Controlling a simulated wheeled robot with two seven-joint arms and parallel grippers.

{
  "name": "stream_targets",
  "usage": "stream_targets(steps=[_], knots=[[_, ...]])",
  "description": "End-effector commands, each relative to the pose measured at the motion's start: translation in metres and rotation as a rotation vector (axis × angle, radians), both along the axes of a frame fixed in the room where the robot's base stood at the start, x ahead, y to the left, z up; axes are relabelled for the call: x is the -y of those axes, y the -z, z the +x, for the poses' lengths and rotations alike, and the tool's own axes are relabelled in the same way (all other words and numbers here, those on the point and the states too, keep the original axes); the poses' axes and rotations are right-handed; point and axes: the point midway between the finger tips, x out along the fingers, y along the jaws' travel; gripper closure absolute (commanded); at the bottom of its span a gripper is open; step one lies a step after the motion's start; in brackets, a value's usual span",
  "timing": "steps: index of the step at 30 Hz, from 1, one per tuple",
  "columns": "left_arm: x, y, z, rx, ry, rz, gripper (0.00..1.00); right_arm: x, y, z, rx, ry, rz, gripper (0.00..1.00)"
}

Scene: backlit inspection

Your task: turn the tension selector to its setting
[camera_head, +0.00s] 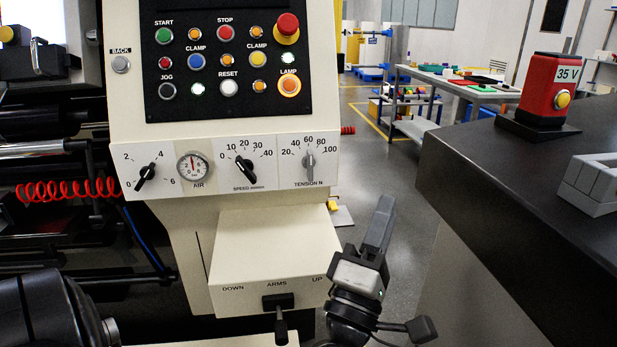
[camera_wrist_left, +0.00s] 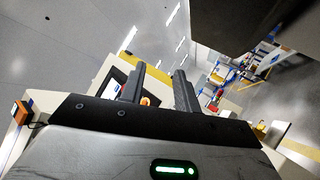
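The tension selector (camera_head: 309,162) is a grey bar knob at the right end of the white dial strip, over the label TENSION N. Its bar stands about upright, with its upper end near the 60 on a 20 to 100 scale. My left gripper (camera_head: 383,208) is below and to the right of the selector, apart from it, with its fingers pointing up. In the left wrist view the two fingers (camera_wrist_left: 160,70) are spread with nothing held between them. The selector cannot be made out in the left wrist view. My right gripper is not in view.
Left of the selector sit the black speed knob (camera_head: 246,168), an air gauge (camera_head: 194,167) and another black knob (camera_head: 147,174). A button panel (camera_head: 226,105) is above. An ARMS lever (camera_head: 280,318) is below. A dark bench (camera_head: 510,190) with a red 35 V device (camera_head: 550,90) stands right.

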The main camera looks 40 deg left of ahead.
Motion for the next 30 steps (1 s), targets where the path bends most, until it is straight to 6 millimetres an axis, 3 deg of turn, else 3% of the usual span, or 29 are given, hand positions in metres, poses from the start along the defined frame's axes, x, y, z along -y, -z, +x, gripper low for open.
stream_targets(steps=[1,3,6,12,20,30], knots=[[-0.025,-0.012,-0.002,0.112,-0.021,-0.220,0.68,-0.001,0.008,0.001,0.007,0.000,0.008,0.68],[-0.057,-0.019,-0.006,0.231,-0.039,-0.520,0.68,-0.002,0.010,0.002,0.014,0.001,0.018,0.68],[-0.088,-0.012,-0.006,0.347,-0.048,-0.893,0.68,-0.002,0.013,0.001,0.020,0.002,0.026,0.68],[-0.103,0.015,0.001,0.422,-0.051,-1.370,0.68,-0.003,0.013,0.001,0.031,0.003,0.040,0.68],[-0.112,0.023,0.013,0.420,-0.055,-1.499,0.68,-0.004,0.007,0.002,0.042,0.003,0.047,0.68],[-0.167,0.022,0.056,0.421,-0.059,-1.492,0.68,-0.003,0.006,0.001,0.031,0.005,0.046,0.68]])
